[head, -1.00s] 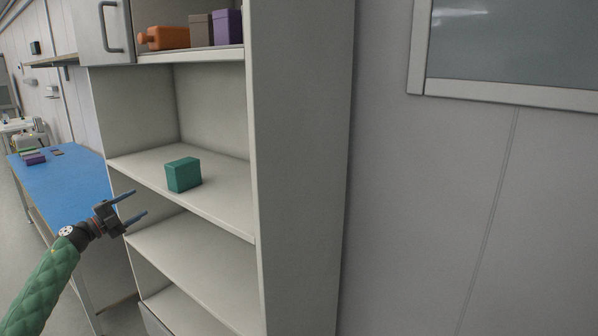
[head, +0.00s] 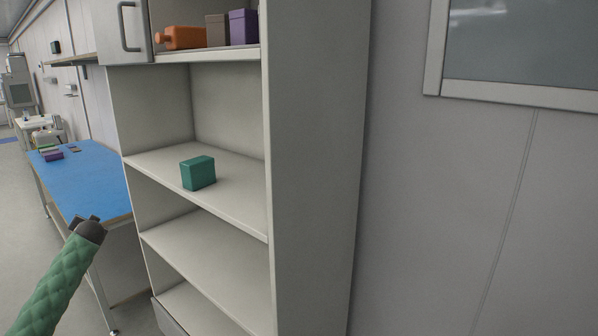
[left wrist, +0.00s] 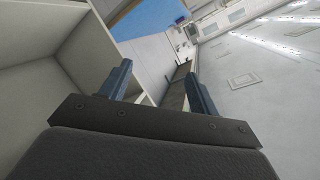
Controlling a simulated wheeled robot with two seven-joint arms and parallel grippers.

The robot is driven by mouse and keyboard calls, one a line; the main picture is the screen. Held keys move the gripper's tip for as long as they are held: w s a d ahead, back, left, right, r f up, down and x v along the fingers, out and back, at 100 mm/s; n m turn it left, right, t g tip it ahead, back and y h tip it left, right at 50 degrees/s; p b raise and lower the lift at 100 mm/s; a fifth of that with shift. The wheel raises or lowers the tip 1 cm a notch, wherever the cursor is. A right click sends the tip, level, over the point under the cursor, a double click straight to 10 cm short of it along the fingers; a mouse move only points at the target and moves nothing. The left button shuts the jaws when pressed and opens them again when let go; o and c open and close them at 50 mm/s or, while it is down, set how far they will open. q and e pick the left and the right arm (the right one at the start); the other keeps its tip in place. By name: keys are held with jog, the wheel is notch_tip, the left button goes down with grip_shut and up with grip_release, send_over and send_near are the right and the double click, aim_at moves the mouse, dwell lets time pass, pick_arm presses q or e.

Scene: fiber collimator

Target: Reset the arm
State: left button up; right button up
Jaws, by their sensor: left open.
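My left arm, in a green padded sleeve, rises from the lower left of the head view. Its wrist end shows in front of the blue table's near end, but its fingers are mostly hidden there. In the left wrist view my left gripper (left wrist: 160,82) is open, its two dark blue-grey fingers spread with nothing between them. A teal box (head: 198,173) stands on the middle shelf (head: 225,198), apart from the gripper. My right gripper is in neither view.
The shelf unit (head: 318,180) stands right of my left arm. Its upper shelf holds an orange object (head: 185,38), a brown box (head: 217,30) and a purple box (head: 243,27). The blue table (head: 95,185) is at the left. Floor left of it is clear.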

pick_arm(q)
jog(key=s+f+n+g+h, duration=0.2)
jog(key=s+f+g, duration=0.5)
jog(key=f, duration=0.1)
jog(key=s+d+f+m+h, duration=0.1)
jog(key=s+d+f, duration=0.5)
jog(key=d+f, duration=0.4)
jog(key=s+d+f+m+h, duration=0.2)
jog(key=s+d+f, duration=0.3)
jog(key=d+f, duration=0.5)
jog(key=s+d+f+m+h, duration=0.1)
jog(key=s+d+f, duration=0.5)
jog(key=d+f, duration=0.45)
jog(key=s+d+f+g+h, duration=0.1)
jog(key=s+d+f, duration=0.3)
jog(key=s+d, duration=0.4)
jog(key=s+d+f+h, duration=0.1)
jog(key=s+d+f, duration=0.2)
jog(key=s+d, duration=0.55)
jog(key=s+d+h, duration=0.1)
jog(key=s+d, duration=0.6)
jog(key=s, duration=0.3)
jog(key=s+d+g+h, duration=0.1)
jog(key=s+d+h, duration=0.1)
jog(key=s+d, duration=0.5)
jog(key=s, duration=0.3)
jog(key=shift+s+g, duration=0.3)
jog(key=shift+s, duration=0.05)
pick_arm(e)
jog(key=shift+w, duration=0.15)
